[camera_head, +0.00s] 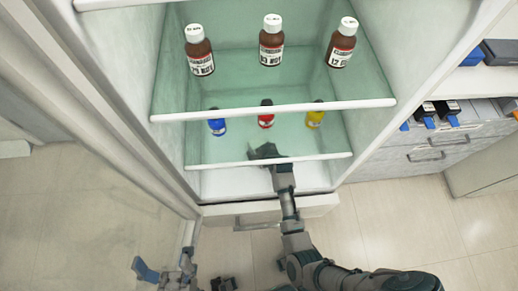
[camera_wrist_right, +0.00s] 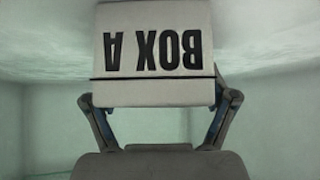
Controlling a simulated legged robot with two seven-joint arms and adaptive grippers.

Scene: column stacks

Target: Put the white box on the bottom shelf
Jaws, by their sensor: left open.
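The white box (camera_wrist_right: 153,60), marked "BOX A", fills the top middle of the right wrist view, its lettering upside down there. My right gripper (camera_wrist_right: 160,102) has a finger against each side of the box and looks closed on it. In the head view my right gripper (camera_head: 264,151) reaches into the cabinet at the lower glass shelf's front edge (camera_head: 225,165); I cannot make out the box there. The cabinet's white floor (camera_head: 232,183) shows below that edge. My left gripper (camera_head: 167,270) is open and empty at the bottom left, outside the cabinet.
Brown bottles (camera_head: 271,42) stand on the upper glass shelf (camera_head: 190,115). Blue (camera_head: 217,124), red (camera_head: 266,117) and yellow (camera_head: 315,117) small bottles stand lower. Cabinet walls enclose my right gripper. A drawer unit (camera_head: 430,155) stands right. Floor at left is clear.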

